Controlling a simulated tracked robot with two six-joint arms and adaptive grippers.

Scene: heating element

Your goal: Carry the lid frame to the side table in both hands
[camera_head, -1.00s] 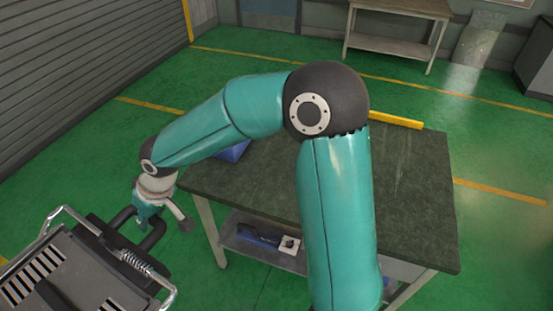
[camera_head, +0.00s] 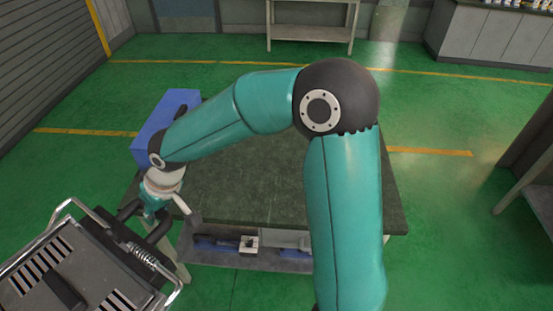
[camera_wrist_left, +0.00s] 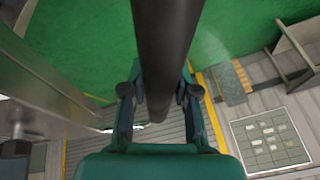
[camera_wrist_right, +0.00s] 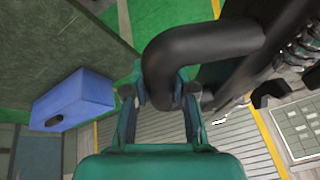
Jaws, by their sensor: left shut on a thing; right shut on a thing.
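The lid frame (camera_head: 85,270) is a grey slotted panel with chrome handles, a spring and black tubes, at the lower left of the head view. My right gripper (camera_head: 152,208) is at its right end; in the right wrist view that gripper (camera_wrist_right: 165,98) is shut on the frame's bent black tube (camera_wrist_right: 205,48). My left gripper (camera_wrist_left: 159,92) is outside the head view; in the left wrist view it is shut on a straight black bar (camera_wrist_left: 165,35) of the frame. A dark-topped table (camera_head: 245,185) stands ahead, just beyond the right gripper.
A blue box (camera_head: 165,120) stands at the table's far left corner, close behind my right wrist. The lower shelf (camera_head: 205,258) holds several small items. A bench (camera_head: 312,32) stands at the back and a cabinet (camera_head: 490,35) at the back right.

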